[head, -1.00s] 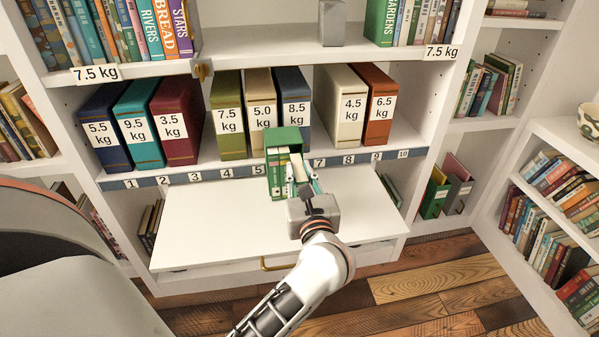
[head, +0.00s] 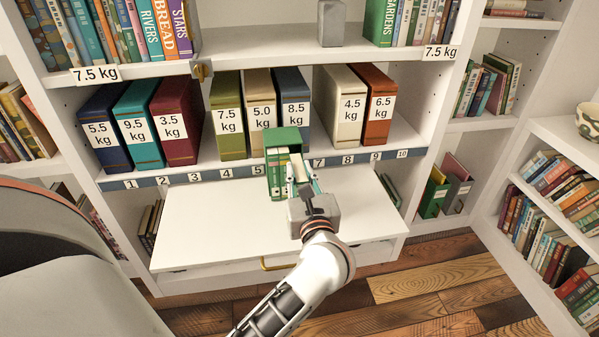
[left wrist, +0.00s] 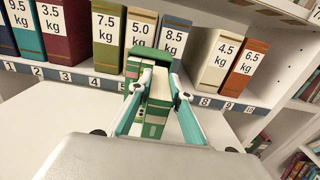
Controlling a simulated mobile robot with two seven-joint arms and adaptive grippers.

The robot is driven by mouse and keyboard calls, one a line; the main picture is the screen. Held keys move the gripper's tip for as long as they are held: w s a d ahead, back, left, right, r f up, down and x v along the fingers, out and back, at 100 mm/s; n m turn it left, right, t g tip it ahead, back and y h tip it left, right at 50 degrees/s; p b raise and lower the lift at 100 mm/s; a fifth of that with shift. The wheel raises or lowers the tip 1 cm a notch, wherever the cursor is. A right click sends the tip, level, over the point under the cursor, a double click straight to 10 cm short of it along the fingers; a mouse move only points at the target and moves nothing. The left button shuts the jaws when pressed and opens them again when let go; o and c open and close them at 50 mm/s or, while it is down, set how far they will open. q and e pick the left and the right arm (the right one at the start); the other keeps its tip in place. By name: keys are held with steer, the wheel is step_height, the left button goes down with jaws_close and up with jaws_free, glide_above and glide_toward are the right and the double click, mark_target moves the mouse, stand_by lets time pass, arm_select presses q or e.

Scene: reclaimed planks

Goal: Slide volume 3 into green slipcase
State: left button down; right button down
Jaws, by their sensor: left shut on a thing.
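The green slipcase (head: 283,136) stands at the back of the white pull-out board, its open side toward me. Green-and-white volumes (head: 278,172) stand inside it at the left. My left gripper (head: 303,180) is at the slipcase's right part, shut on a green volume with pale bands, which I take to be volume 3 (left wrist: 155,112). The held volume sticks out of the slipcase toward me. Its far end is hidden, so I cannot tell how deep it sits. The slipcase's top edge (left wrist: 177,22) shows behind the fingers in the left wrist view. My right gripper is not in view.
The white board (head: 215,225) is bare left and right of the slipcase. Behind it runs a shelf edge with a numbered strip (head: 195,177). Weight-labelled boxes stand above, including an olive one (head: 228,145) and an orange one (head: 379,130). Filled bookshelves flank both sides.

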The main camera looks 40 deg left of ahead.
mark_target(303, 183)
arm_select(q)
steer(key=shift+w+a, duration=0.35)
steer(key=shift+w, duration=0.05)
steer(key=c, duration=1.8)
jaws_free()
steer(key=v, duration=0.7)
steer(key=shift+s+d, duration=0.15)
steer(key=shift+d, duration=0.05)
